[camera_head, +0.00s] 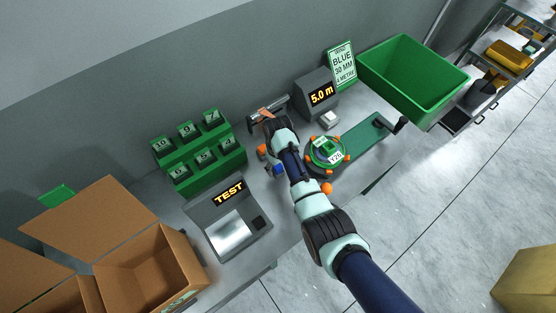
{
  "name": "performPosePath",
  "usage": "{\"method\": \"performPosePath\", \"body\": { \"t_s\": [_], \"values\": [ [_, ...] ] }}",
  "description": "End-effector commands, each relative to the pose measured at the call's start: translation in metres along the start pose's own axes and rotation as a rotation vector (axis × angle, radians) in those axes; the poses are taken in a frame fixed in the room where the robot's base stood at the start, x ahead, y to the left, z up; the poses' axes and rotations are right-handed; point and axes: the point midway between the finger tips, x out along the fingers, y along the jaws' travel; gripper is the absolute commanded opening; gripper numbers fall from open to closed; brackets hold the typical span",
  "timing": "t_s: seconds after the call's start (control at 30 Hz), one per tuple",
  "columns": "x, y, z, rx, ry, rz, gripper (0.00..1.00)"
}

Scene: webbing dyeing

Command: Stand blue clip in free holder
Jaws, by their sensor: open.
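A small blue piece (279,170), which looks like the blue clip, shows on the bench just left of my forearm. My gripper (271,159) is open. It is small and partly hidden by my wrist, close to the blue piece. I cannot tell whether the two touch or whether the piece lies between the fingers. A green stepped rack (207,172) with numbered cards in two rows stands to the left. I cannot make out which holder is free.
A TEST unit (229,218) and open cardboard boxes (150,273) stand at the left. A green reel (326,153) with orange knobs is right of my arm. A 5.0 m display (320,96), a sign (342,65) and a green bin (416,78) are behind it.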

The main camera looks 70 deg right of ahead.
Motion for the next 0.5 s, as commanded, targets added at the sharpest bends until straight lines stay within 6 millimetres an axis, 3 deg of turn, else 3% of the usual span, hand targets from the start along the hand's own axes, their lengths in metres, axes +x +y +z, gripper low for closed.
{"method": "performPosePath", "body": {
  "t_s": [0.3,0.5],
  "values": [
    [-0.076,0.0,-0.001,0.0,0.005,0.002,0.66],
    [-0.106,0.0,0.0,0.0,0.003,0.001,0.66]
  ]
}}
